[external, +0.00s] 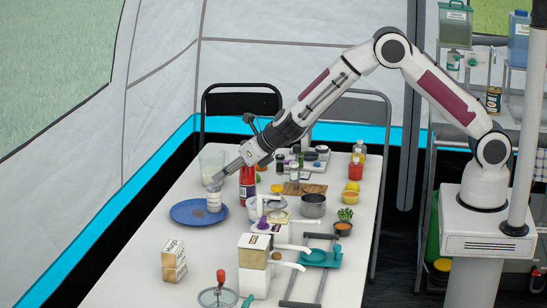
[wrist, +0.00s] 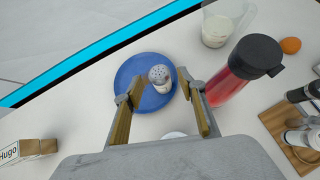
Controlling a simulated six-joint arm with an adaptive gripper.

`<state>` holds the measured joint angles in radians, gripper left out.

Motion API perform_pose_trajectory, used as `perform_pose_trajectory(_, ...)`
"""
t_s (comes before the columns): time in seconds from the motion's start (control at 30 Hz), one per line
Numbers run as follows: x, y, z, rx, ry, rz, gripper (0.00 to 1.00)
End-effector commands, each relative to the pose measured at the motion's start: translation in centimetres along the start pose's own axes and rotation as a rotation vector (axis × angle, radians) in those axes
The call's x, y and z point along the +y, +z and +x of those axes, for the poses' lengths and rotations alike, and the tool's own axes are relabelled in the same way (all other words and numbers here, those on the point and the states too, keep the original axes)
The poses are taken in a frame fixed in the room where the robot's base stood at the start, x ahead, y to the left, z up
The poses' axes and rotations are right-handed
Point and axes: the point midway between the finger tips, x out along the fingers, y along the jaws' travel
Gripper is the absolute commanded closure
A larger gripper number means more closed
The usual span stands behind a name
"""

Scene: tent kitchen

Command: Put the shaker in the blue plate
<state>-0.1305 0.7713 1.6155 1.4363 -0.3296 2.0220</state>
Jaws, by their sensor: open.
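The shaker (external: 214,197) has a pale body and a grey metal top with holes. It stands upright on the right part of the blue plate (external: 184,212), and it also shows on the plate (wrist: 139,66) in the wrist view (wrist: 161,78). My gripper (external: 221,177) is just above the shaker, pointing down at it from the upper right. In the wrist view its two fingers (wrist: 155,88) are spread, with the shaker seen between them near the right finger. The fingers look apart from the shaker. The lower part of the shaker is partly hidden in the wrist view.
A red bottle with a black cap (wrist: 233,72) stands close to the right of my gripper. A clear container (wrist: 217,26) is behind the plate. Small boxes (external: 174,260) stand at the front left. The table left of the plate is narrow; several kitchen items crowd the right.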

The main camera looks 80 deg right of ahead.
Motion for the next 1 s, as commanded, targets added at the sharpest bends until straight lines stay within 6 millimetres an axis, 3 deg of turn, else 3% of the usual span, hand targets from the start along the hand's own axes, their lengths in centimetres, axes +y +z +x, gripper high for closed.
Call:
perform_pose_trajectory(0.73,0.0,0.1,-0.2,-0.001,0.002,-0.006,0.60)
perform_pose_trajectory(1.0,0.8,2.1,-2.7,-0.025,0.059,-0.136,0.60)
